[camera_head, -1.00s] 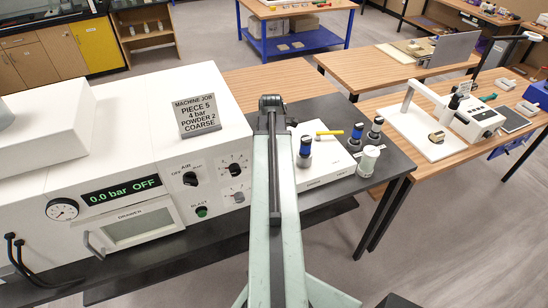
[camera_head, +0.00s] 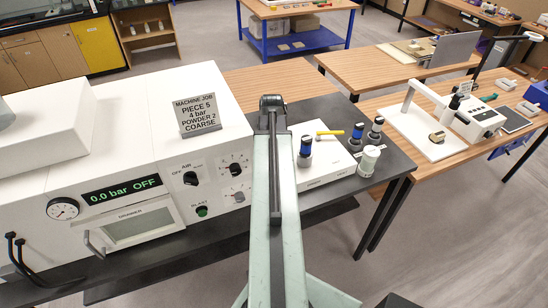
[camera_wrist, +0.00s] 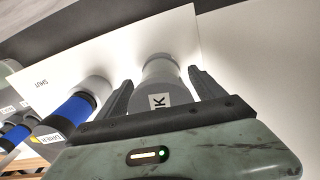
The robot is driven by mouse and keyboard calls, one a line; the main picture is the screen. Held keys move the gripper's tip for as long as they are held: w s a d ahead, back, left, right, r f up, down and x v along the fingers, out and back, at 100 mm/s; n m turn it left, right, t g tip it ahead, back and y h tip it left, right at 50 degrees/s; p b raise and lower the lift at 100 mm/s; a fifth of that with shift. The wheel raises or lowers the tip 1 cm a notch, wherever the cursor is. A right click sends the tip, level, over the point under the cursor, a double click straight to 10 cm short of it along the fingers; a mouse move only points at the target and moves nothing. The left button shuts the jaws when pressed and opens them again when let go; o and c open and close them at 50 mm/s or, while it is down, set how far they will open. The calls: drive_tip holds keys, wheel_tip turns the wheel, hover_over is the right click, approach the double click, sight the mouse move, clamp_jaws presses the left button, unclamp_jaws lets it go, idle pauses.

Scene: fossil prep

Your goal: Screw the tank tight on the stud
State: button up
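In the wrist view a grey cylinder, the tank (camera_wrist: 162,72), stands between the two fingers of my gripper (camera_wrist: 160,84). A white label ending in "K" shows on its near end. In the head view my own arm hides my gripper and the tank.
A blue-banded jar (camera_wrist: 68,115) stands close left of my gripper; it also shows in the head view (camera_head: 305,152). A yellow lever (camera_head: 330,133), more jars (camera_head: 357,137) and a pale bottle (camera_head: 368,161) are nearby. The white cabinet (camera_head: 150,140) reads 0.0 bar OFF.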

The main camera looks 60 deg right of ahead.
wheel_tip(320, 180, up, 4)
drive_tip(key=p, duration=0.3)
drive_tip(key=shift+f+p, duration=0.15)
drive_tip(key=shift+p, duration=0.2)
drive_tip(key=shift+f, duration=0.1)
